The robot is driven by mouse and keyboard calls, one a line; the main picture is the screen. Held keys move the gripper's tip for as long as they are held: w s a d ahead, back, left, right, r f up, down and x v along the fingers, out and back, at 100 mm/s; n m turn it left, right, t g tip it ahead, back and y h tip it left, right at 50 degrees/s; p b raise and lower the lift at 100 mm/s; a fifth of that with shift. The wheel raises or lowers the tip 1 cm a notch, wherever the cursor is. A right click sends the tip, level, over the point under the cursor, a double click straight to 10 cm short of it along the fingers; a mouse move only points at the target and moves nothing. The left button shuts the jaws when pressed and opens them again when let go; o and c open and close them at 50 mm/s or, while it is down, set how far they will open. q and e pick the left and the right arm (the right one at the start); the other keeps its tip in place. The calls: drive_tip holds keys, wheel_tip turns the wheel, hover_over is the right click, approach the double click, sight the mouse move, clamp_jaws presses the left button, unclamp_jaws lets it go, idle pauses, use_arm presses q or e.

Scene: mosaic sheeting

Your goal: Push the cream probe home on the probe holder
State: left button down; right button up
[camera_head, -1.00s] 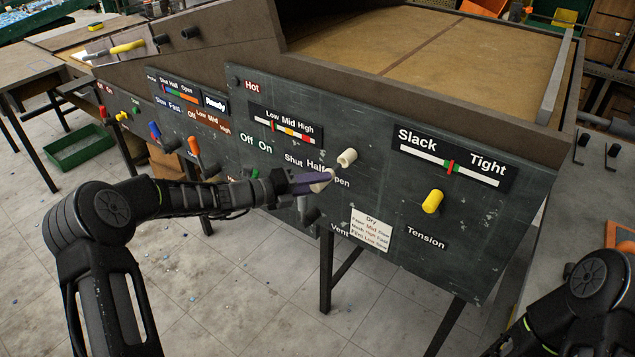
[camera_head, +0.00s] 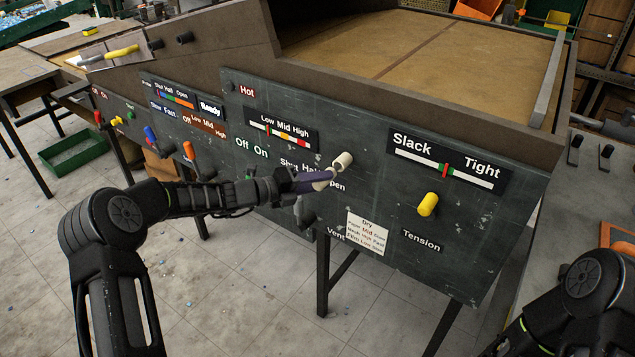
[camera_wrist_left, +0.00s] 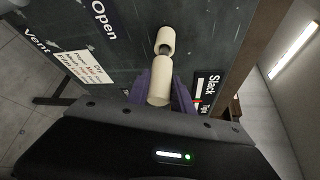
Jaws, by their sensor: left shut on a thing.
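The cream probe (camera_wrist_left: 159,82) is a smooth pale cylinder between the purple fingers of my left gripper (camera_wrist_left: 160,98), which is shut on it. In the head view the left gripper (camera_head: 318,182) is in front of the dark panel, with a little of the probe (camera_head: 322,184) showing. The probe holder (camera_head: 344,161) is a short cream stub standing out from the panel, up and right of the gripper. In the wrist view the holder (camera_wrist_left: 167,37) shows a dark mouth, with the probe's far end right before it. I cannot tell whether they touch. My right gripper is out of view.
The panel (camera_head: 300,220) carries a yellow Tension knob (camera_head: 428,204) to the right and a white note (camera_head: 367,233) below. A green crate (camera_head: 75,155) sits on the floor.

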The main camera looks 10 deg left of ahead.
use_arm(q)
drive_tip(key=shift+w+d, duration=0.3)
drive_tip(key=shift+w, duration=0.4)
drive_tip(key=shift+w+d, duration=0.25)
drive_tip(key=shift+w, duration=0.45)
drive_tip(key=c, duration=1)
unclamp_jaws()
drive_tip(key=shift+c, duration=0.2)
drive_tip(key=shift+s+a, duration=0.15)
drive_tip(key=shift+a, duration=0.1)
drive_tip(key=b+v, duration=0.1)
drive_tip(key=v, duration=0.6)
drive_tip(key=shift+b, duration=0.35)
drive_tip(key=shift+s, duration=0.1)
